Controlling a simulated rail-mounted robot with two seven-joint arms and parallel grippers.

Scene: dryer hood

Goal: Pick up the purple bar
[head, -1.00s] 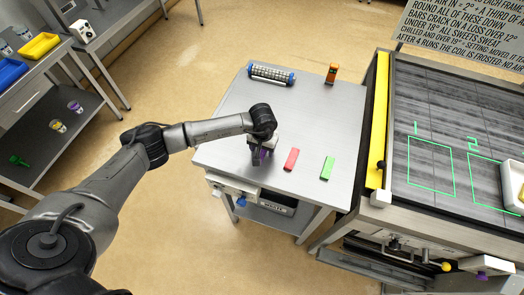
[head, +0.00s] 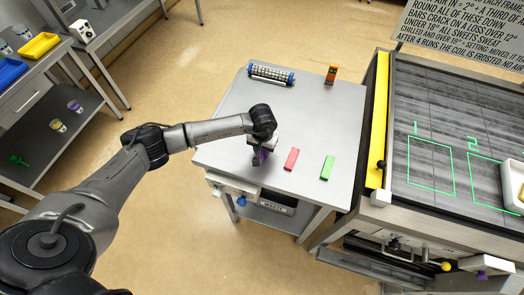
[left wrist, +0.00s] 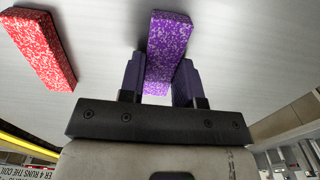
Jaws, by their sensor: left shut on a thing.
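The purple bar (left wrist: 168,40) is speckled and sits between the two fingers of my left gripper (left wrist: 160,82) in the left wrist view. The fingers are shut on its sides. In the head view my left gripper (head: 260,158) points down at the steel table, and only a little purple shows at it. The bar is at or very near the table top; I cannot tell whether it touches. My right gripper is not in view.
A red bar (head: 291,159) and a green bar (head: 327,167) lie to the right on the steel table (head: 222,140). A caged roller (head: 271,74) and an orange device (head: 332,74) stand at the back. A dark panel with green outlines (head: 430,130) is further right.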

